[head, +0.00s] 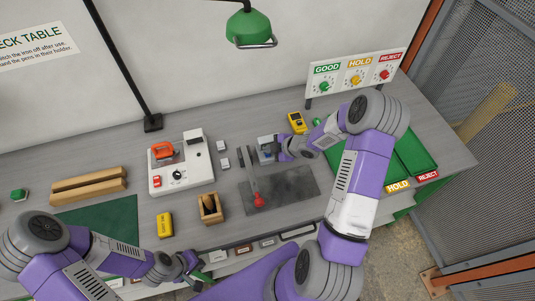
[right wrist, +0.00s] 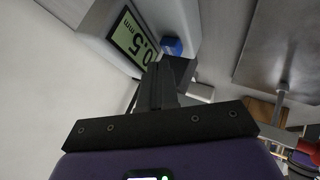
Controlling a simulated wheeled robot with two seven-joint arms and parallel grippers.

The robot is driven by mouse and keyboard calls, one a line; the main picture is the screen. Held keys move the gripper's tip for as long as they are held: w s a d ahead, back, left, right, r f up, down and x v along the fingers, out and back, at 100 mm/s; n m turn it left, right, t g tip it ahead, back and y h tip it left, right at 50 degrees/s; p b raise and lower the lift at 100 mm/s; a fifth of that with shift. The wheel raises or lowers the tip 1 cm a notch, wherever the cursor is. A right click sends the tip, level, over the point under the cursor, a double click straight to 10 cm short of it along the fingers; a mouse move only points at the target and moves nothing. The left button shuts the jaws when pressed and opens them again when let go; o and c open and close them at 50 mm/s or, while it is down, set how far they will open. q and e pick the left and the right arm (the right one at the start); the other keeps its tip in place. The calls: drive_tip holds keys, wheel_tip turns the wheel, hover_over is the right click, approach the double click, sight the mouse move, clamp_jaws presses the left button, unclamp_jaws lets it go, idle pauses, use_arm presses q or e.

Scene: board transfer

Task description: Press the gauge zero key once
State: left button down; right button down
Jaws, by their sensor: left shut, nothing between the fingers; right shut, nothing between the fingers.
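The gauge (head: 264,153) is a small grey device at the middle of the bench, partly hidden by my right gripper. In the right wrist view its display (right wrist: 133,38) shows what looks like 0.5 mm, and a blue key (right wrist: 172,46) sits beside the display. My right gripper (head: 281,149) is shut and empty at the gauge. In the right wrist view its fingertips (right wrist: 172,70) are just short of the blue key or at it; I cannot tell whether they touch. My left gripper (head: 194,276) is shut and empty near the bench's front edge.
A white station (head: 190,178) with an orange-red part stands left of the gauge. A yellow meter (head: 297,123) stands behind my right gripper. Green trays (head: 418,157) lie right of my right arm.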

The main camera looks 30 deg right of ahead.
sight(269, 155)
drive_tip(key=shift+f+b, duration=0.45)
drive_tip(key=shift+f, duration=0.25)
idle(0.6)
drive_tip(key=shift+r, duration=0.1)
drive_tip(key=shift+r+p, duration=0.85)
wheel_tip(269, 155, up, 5)
drive_tip(key=p, duration=0.4)
drive_tip(key=shift+p, duration=0.4)
idle(0.5)
